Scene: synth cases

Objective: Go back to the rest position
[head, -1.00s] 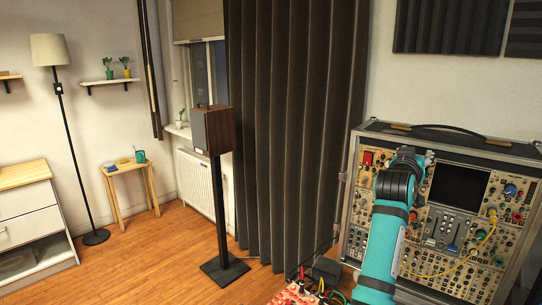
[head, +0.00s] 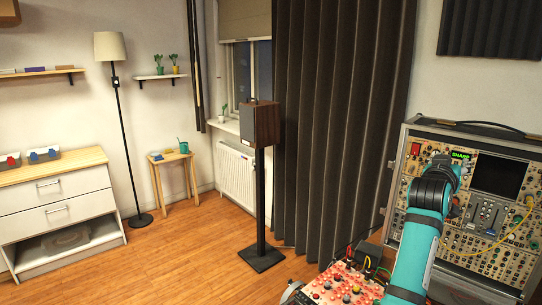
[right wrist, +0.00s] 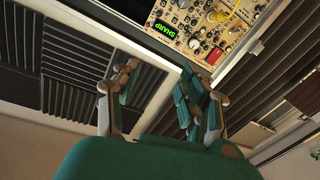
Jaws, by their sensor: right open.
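My right arm rises from the bottom right in the head view. Its right gripper (head: 444,166) is in front of the synth case (head: 400,185), its fingers largely hidden behind the wrist. In the right wrist view the right gripper (right wrist: 158,86) is open, its two fingers wide apart with nothing between them. The synth case panel (right wrist: 205,25) shows beyond the fingertips there. Its green lit display (head: 460,155) reads SHARP. My left gripper is in neither view.
A red panel with knobs and cables (head: 345,287) lies low beside my right arm. A speaker on a stand (head: 260,125), a dark curtain (head: 340,130), a small wooden table (head: 170,157) and a drawer cabinet (head: 55,200) stand farther left. The wooden floor between is clear.

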